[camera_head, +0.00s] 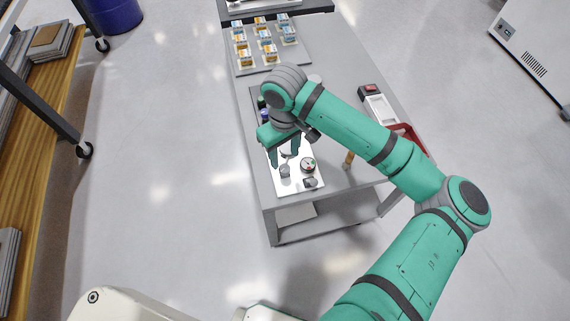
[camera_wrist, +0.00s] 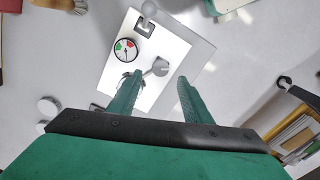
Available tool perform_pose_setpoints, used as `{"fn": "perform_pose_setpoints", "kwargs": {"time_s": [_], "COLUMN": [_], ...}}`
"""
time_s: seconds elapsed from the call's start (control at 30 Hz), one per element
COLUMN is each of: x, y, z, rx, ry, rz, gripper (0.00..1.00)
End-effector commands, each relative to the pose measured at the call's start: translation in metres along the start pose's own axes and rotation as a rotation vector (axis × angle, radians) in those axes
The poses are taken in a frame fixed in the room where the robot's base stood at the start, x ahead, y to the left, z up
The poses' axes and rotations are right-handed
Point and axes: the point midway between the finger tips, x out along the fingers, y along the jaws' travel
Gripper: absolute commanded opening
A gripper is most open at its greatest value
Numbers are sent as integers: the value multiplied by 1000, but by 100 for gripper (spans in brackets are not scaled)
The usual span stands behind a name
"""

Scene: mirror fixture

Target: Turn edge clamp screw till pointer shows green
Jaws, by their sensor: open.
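A pale mirror plate (camera_head: 300,184) lies at the near end of the grey cart; it also shows in the wrist view (camera_wrist: 150,97). A round dial (camera_wrist: 126,49) with green and red sectors sits on it; it shows in the head view (camera_head: 308,164). I cannot read its pointer surely. A grey knob (camera_wrist: 160,67), which looks like a clamp screw, stands beside the dial; it shows in the head view (camera_head: 284,171). My gripper (camera_head: 284,158) is open above the plate. In the wrist view its fingers (camera_wrist: 159,76) appear on either side of the knob, apart from it.
A dark bracket (camera_wrist: 144,27) with a round grey end is at the plate's edge. Another small fitting is partly hidden by the left finger. A tray of small boxes (camera_head: 244,67), a red-and-white device (camera_head: 376,103) and a red tray (camera_head: 410,135) are on the cart.

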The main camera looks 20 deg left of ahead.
Motion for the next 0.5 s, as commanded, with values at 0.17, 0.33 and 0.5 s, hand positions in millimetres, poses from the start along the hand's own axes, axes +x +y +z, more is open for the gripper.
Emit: {"fn": "perform_pose_setpoints", "kwargs": {"time_s": [0.17,0.33,0.5], "x": [31,51,60], "y": [0,-2,-4], "z": [0,-2,-3], "rx": [0,-7,-10], "ry": [-1,-1,0], "rz": [-1,0,0], "gripper": [45,45,45]}}
